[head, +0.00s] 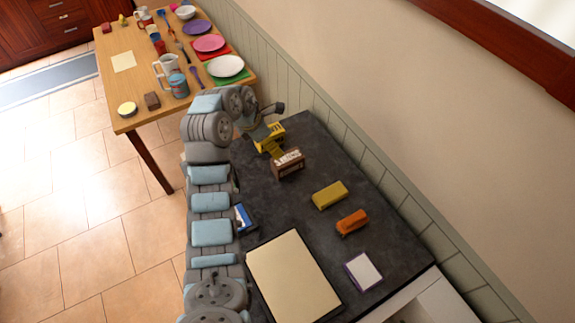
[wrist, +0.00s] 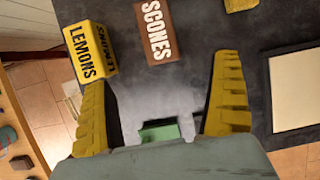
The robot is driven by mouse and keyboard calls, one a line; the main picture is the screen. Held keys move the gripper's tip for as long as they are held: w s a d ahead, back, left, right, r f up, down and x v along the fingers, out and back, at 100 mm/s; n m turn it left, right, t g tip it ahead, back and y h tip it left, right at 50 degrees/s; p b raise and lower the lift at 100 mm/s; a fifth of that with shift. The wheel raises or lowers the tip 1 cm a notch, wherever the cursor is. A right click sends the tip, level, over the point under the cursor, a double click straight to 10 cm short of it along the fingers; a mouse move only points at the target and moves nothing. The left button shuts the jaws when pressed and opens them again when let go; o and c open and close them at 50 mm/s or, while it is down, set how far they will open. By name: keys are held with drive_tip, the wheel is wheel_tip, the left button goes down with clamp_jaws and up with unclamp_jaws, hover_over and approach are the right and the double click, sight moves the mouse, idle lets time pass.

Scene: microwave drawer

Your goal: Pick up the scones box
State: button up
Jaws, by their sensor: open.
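The scones box (wrist: 157,32) is a brown box with a white label and the word SCONES, on the dark countertop at the top middle of the wrist view. It also shows in the head view (head: 288,165), beside the end of my arm. My gripper (wrist: 160,74) is open, its yellow ridged fingers spread wide with nothing held between them. The box lies beyond the fingertips, within the width of their gap, and appears apart from both. In the head view the fingers overlap other yellow surfaces and are hard to separate.
A yellow lemons box (wrist: 85,55) stands left of the scones box, close to the left finger. Yellow (head: 330,194) and orange (head: 352,222) boxes, a cream board (head: 293,277) and a white card (head: 363,271) lie on the counter. A wall borders the counter's right side.

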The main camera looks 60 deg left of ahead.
sight(288, 158)
drive_tip(key=b+x, duration=0.1)
drive_tip(key=x, duration=1)
drive_tip(key=shift+w+a+x, duration=0.15)
drive_tip(key=shift+w+x, duration=0.05)
drive_tip(key=shift+x, duration=1)
drive_tip(key=shift+w+a+x, duration=0.1)
drive_tip(key=shift+w+x, duration=0.1)
drive_tip(key=shift+x, duration=1)
drive_tip(key=shift+w+f, duration=0.25)
drive_tip(key=shift+f, duration=0.3)
drive_tip(key=shift+f+p, duration=0.2)
drive_tip(key=shift+p, duration=0.25)
drive_tip(key=c, duration=1.4)
